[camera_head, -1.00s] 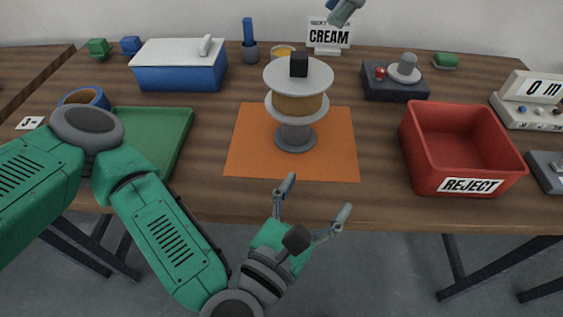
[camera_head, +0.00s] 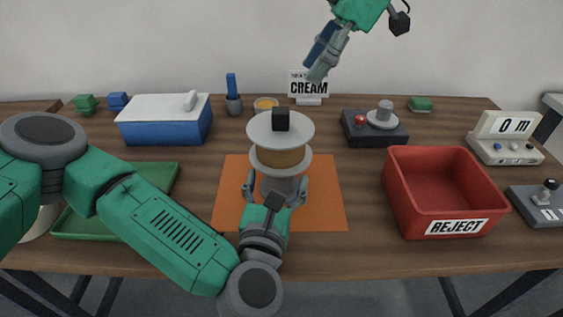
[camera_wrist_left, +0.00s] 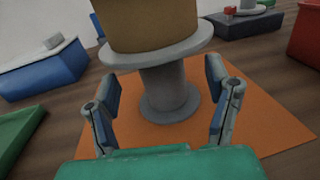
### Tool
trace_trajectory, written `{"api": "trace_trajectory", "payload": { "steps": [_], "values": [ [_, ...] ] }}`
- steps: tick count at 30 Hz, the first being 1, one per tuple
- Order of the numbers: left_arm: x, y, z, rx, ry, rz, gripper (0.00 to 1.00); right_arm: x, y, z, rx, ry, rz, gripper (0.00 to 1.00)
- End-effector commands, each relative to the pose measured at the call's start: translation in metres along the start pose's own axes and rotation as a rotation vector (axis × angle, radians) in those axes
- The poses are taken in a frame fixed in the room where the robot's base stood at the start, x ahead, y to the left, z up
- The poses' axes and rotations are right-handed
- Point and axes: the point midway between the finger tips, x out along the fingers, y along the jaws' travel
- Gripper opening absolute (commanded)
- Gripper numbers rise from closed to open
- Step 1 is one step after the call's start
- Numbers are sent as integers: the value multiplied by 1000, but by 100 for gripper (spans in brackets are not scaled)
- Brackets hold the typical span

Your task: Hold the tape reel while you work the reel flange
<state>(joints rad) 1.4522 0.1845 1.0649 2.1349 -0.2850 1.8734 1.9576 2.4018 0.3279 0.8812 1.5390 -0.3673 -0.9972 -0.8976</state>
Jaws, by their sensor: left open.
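The tape reel (camera_head: 280,158) is a tan roll between two grey round flanges, upright on a grey stand (camera_wrist_left: 165,90) on the orange mat (camera_head: 325,205). The upper reel flange (camera_head: 262,128) has a black block on top. My left gripper (camera_head: 276,188) is open, with its fingers on either side of the stand, below the lower flange; the left wrist view shows gaps between the fingers and the stand. My right gripper (camera_head: 316,68) is raised above the table's back, near the CREAM sign, well away from the reel; its finger gap is unclear.
A red REJECT bin (camera_head: 440,205) stands right of the mat. A blue box with a white lid (camera_head: 165,120) is at back left, a green tray (camera_head: 165,180) at left under my left arm. A dark device (camera_head: 375,130) stands behind the bin.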

Motion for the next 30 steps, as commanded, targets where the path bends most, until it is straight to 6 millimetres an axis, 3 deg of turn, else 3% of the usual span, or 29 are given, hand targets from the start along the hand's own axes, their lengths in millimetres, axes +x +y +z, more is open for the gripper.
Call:
{"api": "trace_trajectory", "payload": {
  "steps": [3, 9, 21, 23, 27, 28, 29, 30],
  "values": [
    [22, 0, 1, 2, -3, 2, 72, 0, 0, 0, 0, 0, 0, 34],
    [45, 0, 1, 1, -3, 0, 72, 0, 0, 0, 0, 0, 0, 34],
    [52, 0, 0, 1, 0, -2, 72, 0, 0, 0, 0, 0, 0, 34],
    [52, 0, 0, 1, 0, -2, 54, 0, 0, 0, 0, 0, 0, 34],
    [52, -1, 0, 1, 0, -2, 5, 0, 0, 0, 0, 0, 0, 34],
    [52, -1, 0, 1, -1, -2, 0, 0, 0, 0, 0, 0, 0, 34],
    [52, -1, 0, 1, 0, -2, 41, 0, 0, 0, 0, 0, 0, 34],
    [52, -1, 0, 1, 0, -2, 27, 0, 0, 0, 0, 0, 0, 34]
  ]
}}
